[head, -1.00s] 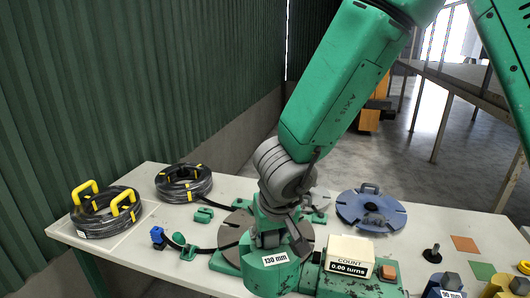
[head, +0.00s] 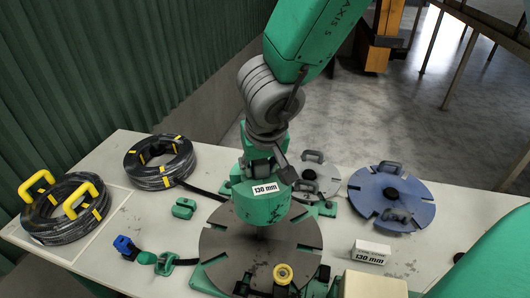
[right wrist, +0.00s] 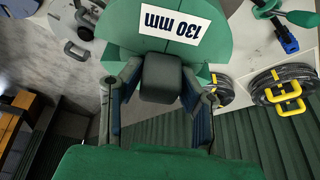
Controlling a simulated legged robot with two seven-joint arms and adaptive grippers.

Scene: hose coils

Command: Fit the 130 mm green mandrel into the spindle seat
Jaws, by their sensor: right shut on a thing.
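The green 130 mm mandrel (head: 264,206) carries a white label and hangs upright over the dark slotted round plate (head: 222,250) of the spindle. My right gripper (head: 263,168) is shut on the mandrel's top. In the right wrist view the two fingers (right wrist: 160,98) pinch its dark grey knob (right wrist: 160,75), with the mandrel's green body (right wrist: 150,40) beyond. The mandrel's underside looks apart from the plate, with dark shade below it; the size of the gap cannot be told. The mandrel hides the seat. My left gripper is not in view.
Two black hose coils (head: 160,163) (head: 66,210) lie at the left, one with yellow handles. A blue slotted disc (head: 420,205) with grey handles lies at the right.

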